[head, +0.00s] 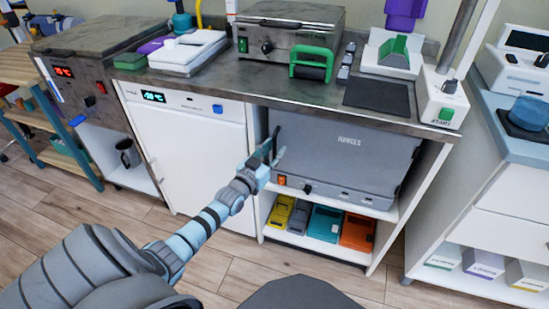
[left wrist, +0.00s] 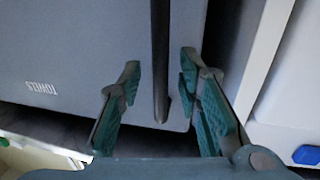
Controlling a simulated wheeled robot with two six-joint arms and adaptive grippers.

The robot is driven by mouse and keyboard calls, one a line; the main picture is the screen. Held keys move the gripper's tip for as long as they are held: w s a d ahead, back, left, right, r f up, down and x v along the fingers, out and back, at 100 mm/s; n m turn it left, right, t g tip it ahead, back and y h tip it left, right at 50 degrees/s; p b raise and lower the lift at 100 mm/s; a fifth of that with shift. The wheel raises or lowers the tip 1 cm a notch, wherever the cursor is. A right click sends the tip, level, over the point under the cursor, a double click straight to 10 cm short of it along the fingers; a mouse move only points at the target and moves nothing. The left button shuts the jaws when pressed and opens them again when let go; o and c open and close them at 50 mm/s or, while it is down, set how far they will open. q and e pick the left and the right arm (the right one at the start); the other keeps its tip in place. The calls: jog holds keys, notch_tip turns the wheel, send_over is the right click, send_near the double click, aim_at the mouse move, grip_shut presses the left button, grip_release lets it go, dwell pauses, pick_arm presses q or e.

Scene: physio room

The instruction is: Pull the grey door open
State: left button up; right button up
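The grey door (head: 350,150) is the front of a grey cabinet marked TOWELS, under the counter right of centre in the head view; it looks shut. The door also fills much of the left wrist view (left wrist: 80,50), its lettering upside down. Its dark upright handle (left wrist: 160,60) runs along one side of the door. My left gripper (head: 274,156) is at the door's left edge. In the left wrist view its green-padded fingers (left wrist: 158,85) are open, one on each side of the handle, with gaps showing on both sides. My right gripper is not in view.
A white freezer (head: 195,140) stands just left of the door. Coloured boxes (head: 355,230) lie on the shelf below. The counter (head: 300,93) above holds several devices. A white cabinet (head: 500,200) stands to the right, with floor between.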

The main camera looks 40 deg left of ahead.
pick_arm(q)
jog(key=shift+w+a, duration=0.1)
jog(key=shift+w, duration=0.3)
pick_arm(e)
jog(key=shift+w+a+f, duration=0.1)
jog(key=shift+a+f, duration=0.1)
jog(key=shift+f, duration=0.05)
pick_arm(q)
grip_shut()
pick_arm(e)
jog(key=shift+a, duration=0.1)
